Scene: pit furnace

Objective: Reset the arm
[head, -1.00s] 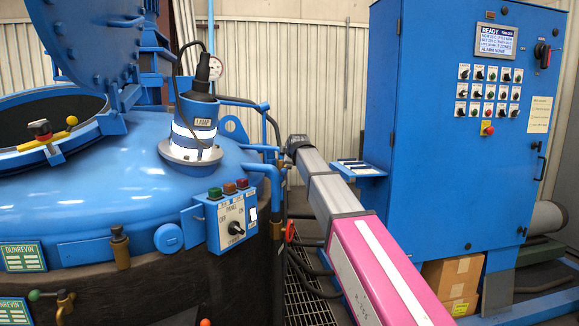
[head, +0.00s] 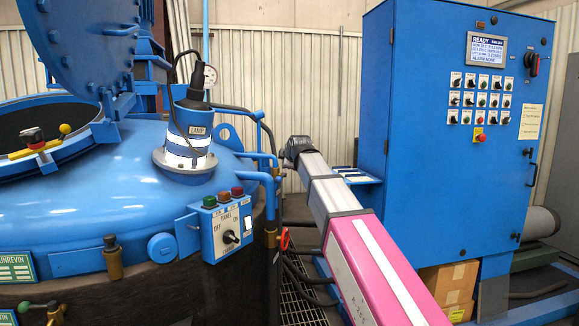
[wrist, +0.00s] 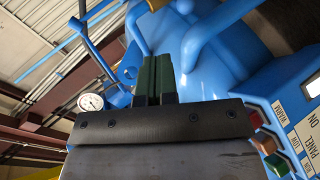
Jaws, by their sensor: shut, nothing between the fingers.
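My gripper's two dark green fingers (wrist: 154,78) are pressed together and empty in the wrist view, with blue furnace pipework behind them. In the head view my pink and grey arm stretches forward between the furnace and the cabinet. Its far dark end (head: 298,146) is near the furnace's side pipes; the fingers cannot be made out there. The small control panel (head: 226,234) with a black knob and three coloured buttons is on the furnace's side, left of my arm. It also shows at the right edge of the wrist view (wrist: 301,115).
A tall blue cabinet (head: 430,170) with a lit screen stands right. A small shelf (head: 357,176) juts out beside my arm. Cardboard boxes (head: 447,283) sit below.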

